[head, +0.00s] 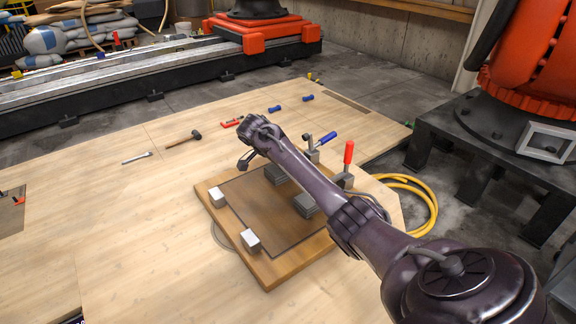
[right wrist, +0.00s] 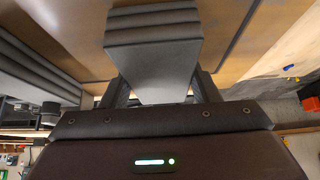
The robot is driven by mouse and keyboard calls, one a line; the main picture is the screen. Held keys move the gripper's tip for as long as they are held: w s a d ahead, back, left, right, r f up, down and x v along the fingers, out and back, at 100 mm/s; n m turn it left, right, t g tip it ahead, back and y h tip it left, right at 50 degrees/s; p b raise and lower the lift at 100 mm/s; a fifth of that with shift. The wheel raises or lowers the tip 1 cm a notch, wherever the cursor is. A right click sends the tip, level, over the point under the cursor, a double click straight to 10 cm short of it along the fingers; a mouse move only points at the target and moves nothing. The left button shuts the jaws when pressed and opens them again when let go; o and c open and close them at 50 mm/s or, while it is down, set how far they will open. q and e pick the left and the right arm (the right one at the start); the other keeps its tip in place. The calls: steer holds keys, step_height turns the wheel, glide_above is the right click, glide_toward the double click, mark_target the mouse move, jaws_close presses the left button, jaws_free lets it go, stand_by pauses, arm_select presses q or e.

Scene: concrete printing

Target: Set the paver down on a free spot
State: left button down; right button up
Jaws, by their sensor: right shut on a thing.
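The paver (right wrist: 152,45) is a grey block with ridged, layered sides. In the right wrist view it sits between the two fingers of my right gripper (right wrist: 158,82), which is shut on it. In the head view my right arm reaches across a wooden board (head: 270,275), and the forearm largely hides the gripper. Grey layered blocks (head: 305,205) (head: 275,174) show beside and under the forearm; I cannot tell from this view which is held. Another grey layered block (right wrist: 35,75) lies at the left of the wrist view. My left gripper is not in view.
Two pale blocks (head: 217,196) (head: 250,240) stand on the board's left side. The panel's middle (head: 262,207) and left floor (head: 140,225) are bare.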

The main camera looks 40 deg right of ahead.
steer(key=shift+w+a, duration=0.1)
steer(key=o, duration=1.4)
steer(key=shift+f, duration=0.1)
steer(key=b+v, duration=0.1)
steer(key=v, duration=1.1)
